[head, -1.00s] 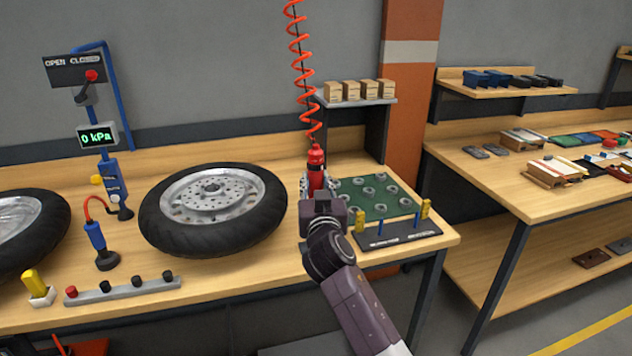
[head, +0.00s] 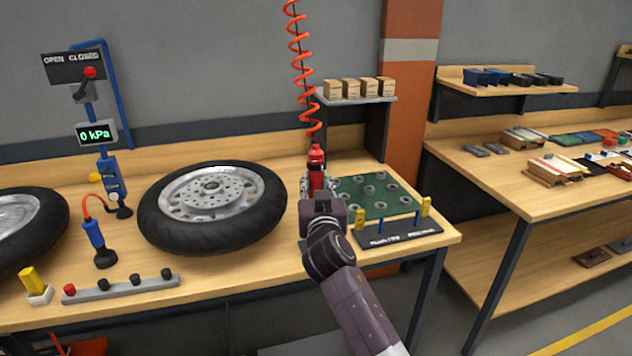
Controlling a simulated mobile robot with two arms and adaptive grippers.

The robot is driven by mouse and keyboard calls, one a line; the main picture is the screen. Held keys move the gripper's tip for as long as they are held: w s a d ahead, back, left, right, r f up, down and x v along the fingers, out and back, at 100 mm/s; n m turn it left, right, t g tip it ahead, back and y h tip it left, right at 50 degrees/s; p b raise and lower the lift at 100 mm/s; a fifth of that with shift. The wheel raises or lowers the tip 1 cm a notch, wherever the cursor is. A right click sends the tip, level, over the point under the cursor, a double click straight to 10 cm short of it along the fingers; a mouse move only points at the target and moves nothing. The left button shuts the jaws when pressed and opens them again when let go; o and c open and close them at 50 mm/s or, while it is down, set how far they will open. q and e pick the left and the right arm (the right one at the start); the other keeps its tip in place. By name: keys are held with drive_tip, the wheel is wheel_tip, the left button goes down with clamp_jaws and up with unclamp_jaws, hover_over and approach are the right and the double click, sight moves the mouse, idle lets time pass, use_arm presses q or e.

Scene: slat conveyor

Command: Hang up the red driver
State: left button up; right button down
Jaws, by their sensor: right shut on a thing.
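The red driver (head: 316,157) hangs upright below a coiled orange-red hose (head: 303,70) that comes down from above. My right gripper (head: 317,184) is shut on the driver's body, to the right of the near wheel. The driver's lower part is hidden by the gripper and wrist. My left gripper is not in the head view.
A wheel (head: 212,205) lies on the wooden bench left of my right arm. A green mat (head: 375,197) with several grey rings and a dark stand (head: 397,235) with yellow posts are to the right. A shelf (head: 355,101) with several small boxes stands behind.

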sight(316, 146)
drive_tip(key=shift+f+b, duration=0.2)
drive_tip(key=shift+b, duration=0.15)
idle(0.6)
drive_tip(key=c, duration=1.5)
unclamp_jaws()
drive_tip(key=shift+s, duration=0.1)
drive_tip(key=shift+f, duration=0.2)
drive_tip(key=shift+r, duration=0.1)
wheel_tip(316, 146, up, 10)
drive_tip(key=shift+r, duration=0.1)
